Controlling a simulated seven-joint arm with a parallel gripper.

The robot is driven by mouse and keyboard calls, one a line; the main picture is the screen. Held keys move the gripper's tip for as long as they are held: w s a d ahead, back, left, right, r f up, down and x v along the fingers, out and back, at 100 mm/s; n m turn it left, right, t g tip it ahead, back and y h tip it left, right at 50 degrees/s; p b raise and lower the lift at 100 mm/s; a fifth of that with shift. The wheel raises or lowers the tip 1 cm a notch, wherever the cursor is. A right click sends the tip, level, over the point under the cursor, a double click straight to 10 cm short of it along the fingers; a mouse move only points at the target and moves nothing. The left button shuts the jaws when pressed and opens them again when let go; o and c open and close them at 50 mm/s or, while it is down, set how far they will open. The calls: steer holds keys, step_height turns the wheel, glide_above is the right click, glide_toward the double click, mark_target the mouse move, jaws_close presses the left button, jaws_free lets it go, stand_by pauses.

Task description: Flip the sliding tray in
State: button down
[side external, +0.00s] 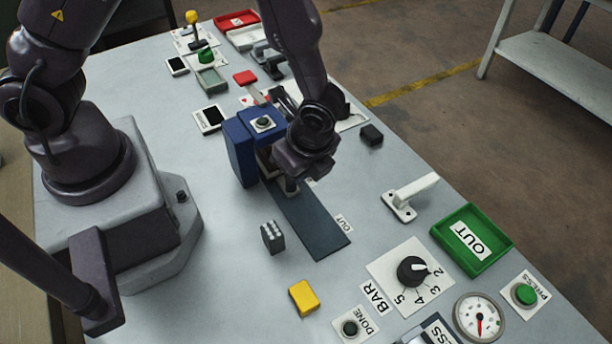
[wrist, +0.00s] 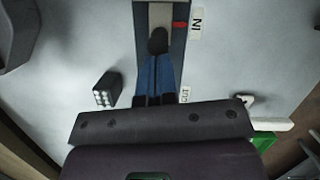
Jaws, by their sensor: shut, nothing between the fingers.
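The dark flat slide track (side external: 318,228) runs out from under a blue housing (side external: 240,155). An OUT label (side external: 343,223) lies beside the track. In the wrist view the track (wrist: 139,22) carries a pale plate, apparently the sliding tray (wrist: 160,14). A red mark (wrist: 180,25) shows beside it, near the IN label (wrist: 196,20). My gripper (side external: 290,187) is shut and empty, pointing down over the track close to the housing. In the wrist view its fingertips (wrist: 158,42) are together at the plate's near end; contact cannot be told. The fingers hide part of the track.
A small dark block with white dots (side external: 272,237) and a yellow block (side external: 303,298) lie in front. Bare table lies left of the track.

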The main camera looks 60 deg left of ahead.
steer(key=d, duration=0.1)
steer(key=d+r, duration=0.1)
steer(key=d, duration=0.1)
steer(key=w+d, duration=0.1)
steer(key=shift+d+r, duration=0.2)
steer(key=shift+r, duration=0.1)
steer(key=v, duration=0.9)
steer(key=s+a+r+n+t+h, duration=0.1)
steer(key=s+a+r+n+t, duration=0.2)
steer(key=s+a+r+n, duration=0.2)
steer(key=s+a+r+n+t+h, duration=0.2)
steer(key=s+a+r+n, duration=0.3)
steer(key=a+r+n, duration=0.5)
step_height(320, 180, up, 4)
steer(key=shift+s+a+f+n+t, duration=0.15)
steer(key=shift+s+f+n+t, duration=0.1)
steer(key=shift+s+n+t, duration=0.25)
